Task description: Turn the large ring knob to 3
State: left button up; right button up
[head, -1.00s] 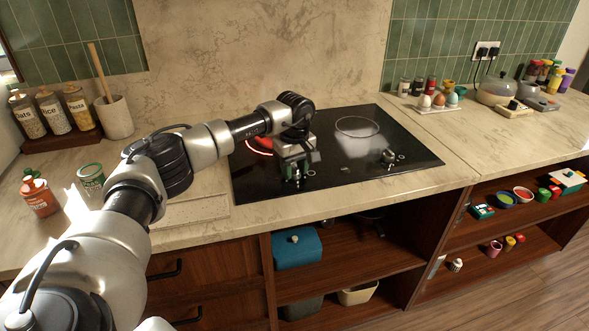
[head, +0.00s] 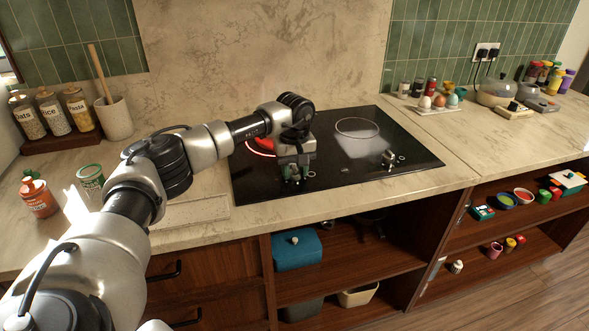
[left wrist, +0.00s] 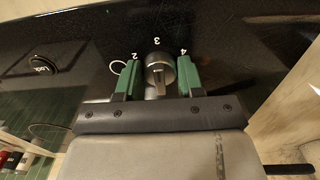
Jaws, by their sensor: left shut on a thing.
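My left gripper (head: 296,176) is at the front of the black cooktop (head: 420,165), pointing down. In the left wrist view its two green fingers (left wrist: 160,78) are shut on a round metal knob (left wrist: 160,64), one on each side. The numbers 2, 3 and 4 are printed around the knob, with 3 straight above it in that view. A white circle mark shows beside the left finger. A light bar shows on the knob, but I cannot tell which number it points to. In the head view the gripper hides this knob. My right gripper is not in view.
A second knob (head: 388,159) stands on the cooktop to the right. A red glowing ring (head: 260,146) shows behind my left wrist, and a pale ring (head: 357,127) lies at the back right. An egg tray (head: 438,107) sits on the counter beyond the cooktop.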

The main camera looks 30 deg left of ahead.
aim_at(295, 168)
pick_arm(q)
jog(key=o, duration=0.9)
notch_tip(295, 168, up, 11)
jog(key=shift+f+b, duration=0.1)
jog(key=shift+b, duration=0.35)
